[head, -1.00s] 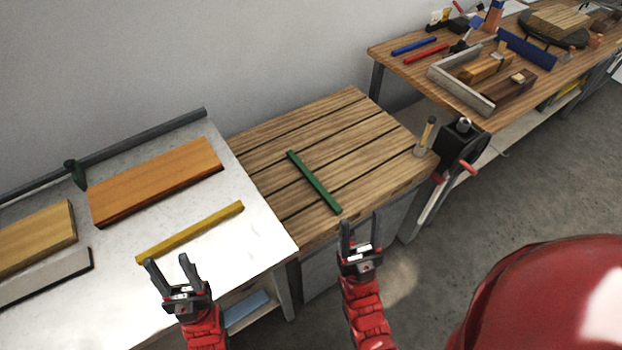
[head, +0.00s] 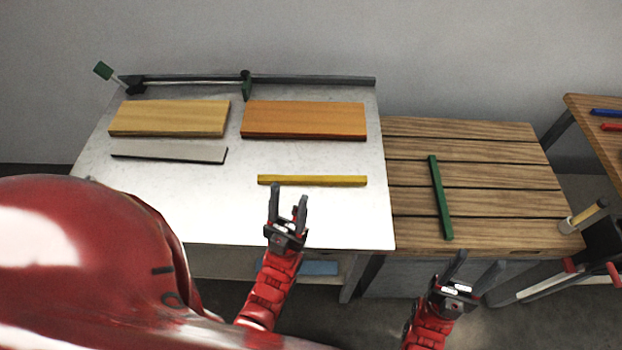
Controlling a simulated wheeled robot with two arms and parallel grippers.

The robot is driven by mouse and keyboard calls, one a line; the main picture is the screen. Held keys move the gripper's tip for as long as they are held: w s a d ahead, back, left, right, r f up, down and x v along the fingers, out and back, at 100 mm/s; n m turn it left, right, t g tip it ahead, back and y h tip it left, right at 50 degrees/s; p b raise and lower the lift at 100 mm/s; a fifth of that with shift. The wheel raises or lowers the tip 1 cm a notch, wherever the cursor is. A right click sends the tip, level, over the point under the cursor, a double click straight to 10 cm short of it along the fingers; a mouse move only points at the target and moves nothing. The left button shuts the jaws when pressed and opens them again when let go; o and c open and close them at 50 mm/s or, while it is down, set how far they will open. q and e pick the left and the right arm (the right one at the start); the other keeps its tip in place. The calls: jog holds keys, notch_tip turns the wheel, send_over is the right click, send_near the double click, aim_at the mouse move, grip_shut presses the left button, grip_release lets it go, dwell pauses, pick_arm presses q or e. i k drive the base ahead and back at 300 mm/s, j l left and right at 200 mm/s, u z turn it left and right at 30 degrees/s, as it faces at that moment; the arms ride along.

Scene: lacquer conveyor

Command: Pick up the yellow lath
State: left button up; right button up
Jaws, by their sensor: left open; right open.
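The yellow lath (head: 325,181) lies flat on the white-topped table, running left to right near the table's right side. My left gripper (head: 288,200) is open and empty, with its fingertips just in front of the lath's left part in the picture. I cannot tell its height above the table. My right gripper (head: 479,268) is open and empty in front of the slatted wooden table, to the right of the lath and apart from it.
A green lath (head: 440,198) lies on the slatted wooden table (head: 510,180). Behind the yellow lath lie an orange board (head: 304,120) and a pale wooden board (head: 170,117), with a grey strip (head: 168,151) in front. A clamp bar (head: 310,80) runs along the white table's (head: 200,205) back edge.

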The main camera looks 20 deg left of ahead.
aim_at(340, 180)
jog(key=l+u, duration=0.2)
jog(key=u, duration=1.45)
jog(key=k+l+u, duration=0.1)
jog(key=k+l, duration=0.4)
jog(key=l, duration=0.2)
jog(key=u, duration=0.05)
